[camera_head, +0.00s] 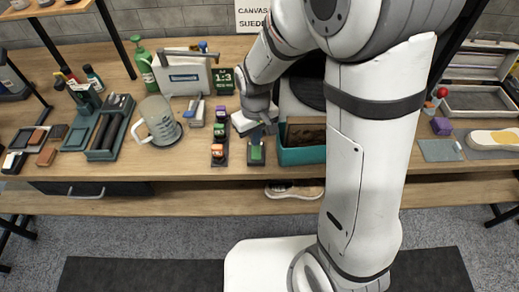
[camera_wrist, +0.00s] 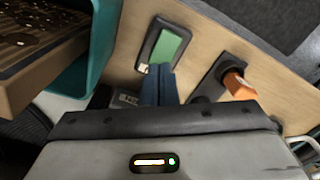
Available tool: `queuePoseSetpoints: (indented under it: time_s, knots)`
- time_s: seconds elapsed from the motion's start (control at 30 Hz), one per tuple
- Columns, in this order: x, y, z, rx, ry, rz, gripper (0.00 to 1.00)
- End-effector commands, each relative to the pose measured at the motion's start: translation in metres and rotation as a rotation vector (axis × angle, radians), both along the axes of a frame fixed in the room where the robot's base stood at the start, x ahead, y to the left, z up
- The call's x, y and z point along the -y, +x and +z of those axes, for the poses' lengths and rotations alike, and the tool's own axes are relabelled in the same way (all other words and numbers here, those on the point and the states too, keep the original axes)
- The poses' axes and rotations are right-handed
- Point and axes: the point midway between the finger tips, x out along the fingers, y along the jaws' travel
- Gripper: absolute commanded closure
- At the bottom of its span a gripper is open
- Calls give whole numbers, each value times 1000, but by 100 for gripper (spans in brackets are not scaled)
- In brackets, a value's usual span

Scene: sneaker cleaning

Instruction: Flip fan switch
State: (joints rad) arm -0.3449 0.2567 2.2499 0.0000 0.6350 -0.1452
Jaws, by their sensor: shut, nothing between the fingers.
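A small green panel in a dark frame (camera_head: 256,153) lies near the table's front edge; it looks like a switch, but I cannot tell for sure that it is the fan's. It also shows in the wrist view (camera_wrist: 172,46). My gripper (camera_head: 257,135) points down just behind it. In the wrist view my gripper's blue fingers (camera_wrist: 158,70) are together and empty, with their tips at the panel's near end. I cannot tell whether they touch it. A dark round shape (camera_head: 309,93), possibly the fan, is mostly hidden behind my arm.
A teal box with brown contents (camera_head: 287,156) stands close on the right. A dark strip with several coloured-topped pieces (camera_head: 219,150) is on the left, one of them orange in the wrist view (camera_wrist: 238,86). A clear jug (camera_head: 158,122) stands farther left. The table's front edge is close.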

Motion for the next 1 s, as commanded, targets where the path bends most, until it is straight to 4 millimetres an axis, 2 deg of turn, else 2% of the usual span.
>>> queuePoseSetpoints:
  time_s: [1.0]
  knots:
    - [0,0,-7,0,0,1,100]
